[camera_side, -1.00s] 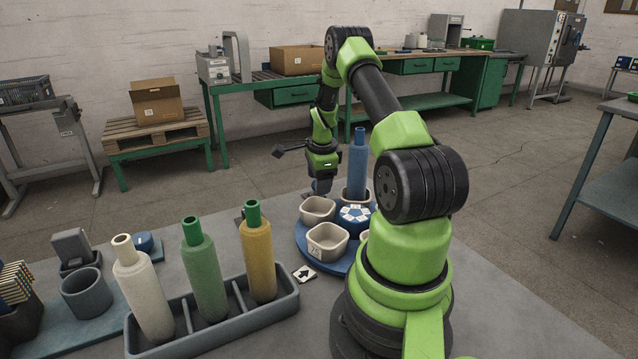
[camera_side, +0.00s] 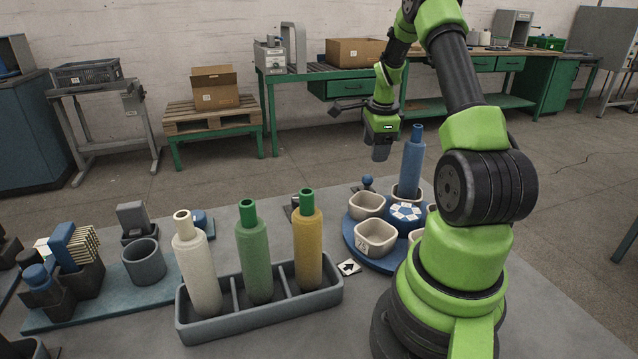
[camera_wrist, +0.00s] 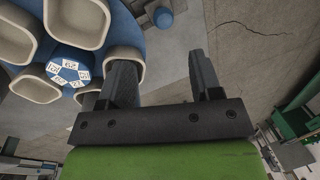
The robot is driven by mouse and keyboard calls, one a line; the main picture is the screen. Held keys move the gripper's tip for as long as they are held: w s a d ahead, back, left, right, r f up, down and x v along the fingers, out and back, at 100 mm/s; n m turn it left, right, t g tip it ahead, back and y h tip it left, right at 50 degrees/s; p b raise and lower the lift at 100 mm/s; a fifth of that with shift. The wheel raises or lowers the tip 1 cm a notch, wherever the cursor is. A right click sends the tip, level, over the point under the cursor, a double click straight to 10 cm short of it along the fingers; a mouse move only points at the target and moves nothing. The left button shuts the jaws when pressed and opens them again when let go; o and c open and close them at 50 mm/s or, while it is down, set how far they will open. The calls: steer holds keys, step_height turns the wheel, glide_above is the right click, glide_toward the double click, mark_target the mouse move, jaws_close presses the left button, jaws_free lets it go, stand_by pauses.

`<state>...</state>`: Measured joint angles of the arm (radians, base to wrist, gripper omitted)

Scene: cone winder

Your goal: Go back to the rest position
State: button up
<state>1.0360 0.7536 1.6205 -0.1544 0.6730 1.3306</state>
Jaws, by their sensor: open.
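My gripper (camera_side: 381,152) hangs in the air above and behind the blue turntable in the side view. In the wrist view its two dark fingers (camera_wrist: 163,75) stand apart with nothing between them. The blue turntable (camera_side: 359,243) carries several cream cups (camera_side: 376,238) around a hub with white tags (camera_side: 407,211). A blue cone of yarn (camera_side: 411,165) stands upright in a cup at the back, apart from my gripper.
A grey three-slot rack (camera_side: 262,312) holds a white bobbin (camera_side: 196,265), a green bobbin (camera_side: 254,255) and a yellow bobbin (camera_side: 308,243). A grey cup (camera_side: 144,262) stands at left. A small blue knob (camera_side: 367,182) stands behind the turntable.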

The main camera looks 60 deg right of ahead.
steer(key=w+a+r+n+t, duration=0.25)
steer(key=a+r+n, duration=0.35)
steer(key=a+r, duration=0.3)
steer(key=w+a+r+n+t, duration=0.1)
steer(key=w+a+r+n, duration=0.2)
steer(key=a+r+n, duration=0.55)
steer(key=s+a+n+t+y, duration=0.1)
steer(key=s+a+n+y, duration=0.1)
steer(key=s+a+n, duration=0.3)
steer(key=s+a+n+t+y, duration=0.1)
steer(key=s+a+n, duration=0.4)
steer(key=a, duration=0.8)
steer(key=shift+s+r+n+y, duration=0.35)
steer(key=shift+s+y, duration=0.05)
steer(key=shift+s, duration=0.05)
steer(key=shift+t, duration=0.25)
